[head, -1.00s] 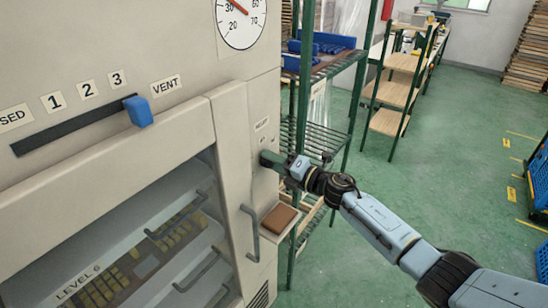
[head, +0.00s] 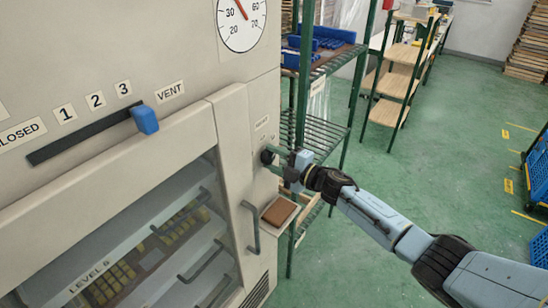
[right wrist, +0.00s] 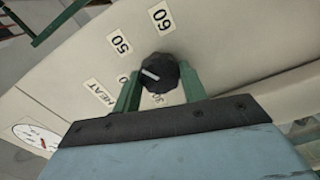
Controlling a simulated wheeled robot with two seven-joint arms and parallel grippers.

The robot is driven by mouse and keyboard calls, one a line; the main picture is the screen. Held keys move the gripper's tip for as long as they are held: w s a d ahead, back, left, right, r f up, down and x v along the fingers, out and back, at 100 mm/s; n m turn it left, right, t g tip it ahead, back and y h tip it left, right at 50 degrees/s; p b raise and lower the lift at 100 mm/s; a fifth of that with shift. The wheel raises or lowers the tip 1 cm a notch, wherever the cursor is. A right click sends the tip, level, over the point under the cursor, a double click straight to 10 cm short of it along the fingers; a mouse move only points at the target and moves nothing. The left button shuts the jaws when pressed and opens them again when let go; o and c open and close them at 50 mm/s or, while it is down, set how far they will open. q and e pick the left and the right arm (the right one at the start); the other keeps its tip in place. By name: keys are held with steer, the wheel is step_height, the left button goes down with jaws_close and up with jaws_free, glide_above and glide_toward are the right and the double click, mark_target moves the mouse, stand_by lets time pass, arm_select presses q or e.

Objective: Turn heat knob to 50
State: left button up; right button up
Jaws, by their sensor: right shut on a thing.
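The heat knob (right wrist: 163,70) is black with a white pointer line, on the beige oven side panel. In the right wrist view its line lies on the knob's left part, pointing left toward a partly hidden label ending in 0, below the "50" label (right wrist: 121,42). The "60" label (right wrist: 162,17) is above, and "HEAT" (right wrist: 100,92) is at lower left. My right gripper (right wrist: 160,79) is shut on the knob, one green finger on each side. In the head view the right gripper (head: 277,161) reaches the panel at the knob (head: 267,156). My left gripper is not in view.
The oven has a slider with a blue handle (head: 145,119), a round dial (head: 241,22) and a glass door with a vertical handle (head: 250,226). A brown pad (head: 280,211) sits below my right gripper. A green rack (head: 324,135) stands close behind it.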

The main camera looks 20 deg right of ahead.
stand_by(0.5)
steer(key=o, duration=1)
steer(key=shift+s, duration=0.1)
steer(key=b+v, duration=0.1)
steer(key=v, duration=1.2)
steer(key=shift+s+d, duration=0.1)
steer(key=shift+f, duration=0.1)
